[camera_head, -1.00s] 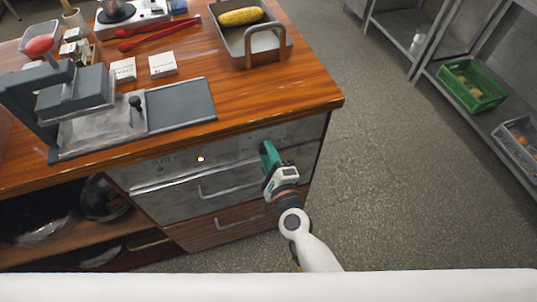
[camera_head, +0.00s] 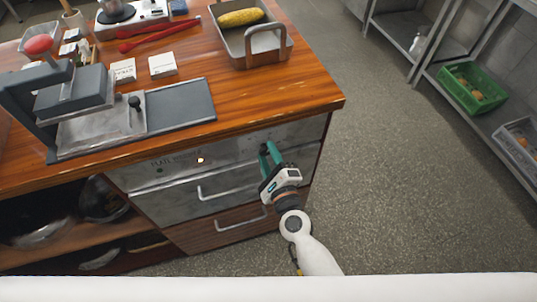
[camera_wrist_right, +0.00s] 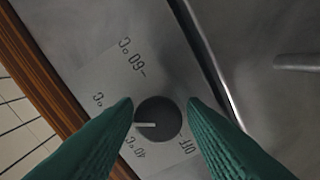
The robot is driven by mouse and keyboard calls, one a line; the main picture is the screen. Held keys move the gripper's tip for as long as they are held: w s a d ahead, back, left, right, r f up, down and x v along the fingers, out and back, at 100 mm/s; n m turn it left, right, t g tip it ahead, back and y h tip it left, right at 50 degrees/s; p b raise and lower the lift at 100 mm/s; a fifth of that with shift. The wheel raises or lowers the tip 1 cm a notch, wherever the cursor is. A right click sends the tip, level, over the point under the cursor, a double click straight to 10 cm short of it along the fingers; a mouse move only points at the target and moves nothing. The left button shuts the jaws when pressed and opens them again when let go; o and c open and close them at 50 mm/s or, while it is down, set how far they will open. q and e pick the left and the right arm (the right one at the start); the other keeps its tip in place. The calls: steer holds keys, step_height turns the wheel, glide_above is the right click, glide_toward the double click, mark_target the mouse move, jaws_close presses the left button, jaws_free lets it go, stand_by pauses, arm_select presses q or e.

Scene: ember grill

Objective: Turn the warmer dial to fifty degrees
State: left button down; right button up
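The warmer dial (camera_wrist_right: 158,118) is a dark round knob on a metal panel in the right wrist view. Its pale pointer line points left in that picture, between the 40°C mark (camera_wrist_right: 137,148) and a mark partly hidden by a finger. The 60°C mark (camera_wrist_right: 132,57) is higher and OFF (camera_wrist_right: 187,147) is lower right. My right gripper (camera_wrist_right: 160,104) is open, its green fingers on either side of the dial. In the head view my right gripper (camera_head: 269,148) is at the drawer-unit front and hides the dial. My left gripper is out of view.
The warmer front (camera_head: 165,203) has drawer handles (camera_head: 214,190) close to my right gripper, and a small lit lamp (camera_head: 200,160). Above is the wooden counter (camera_head: 270,98) with a press, a tray of corn (camera_head: 240,17) and small boxes. Floor to the right is clear.

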steer(key=shift+o, duration=1)
steer(key=b+v, duration=0.2)
steer(key=v, duration=1)
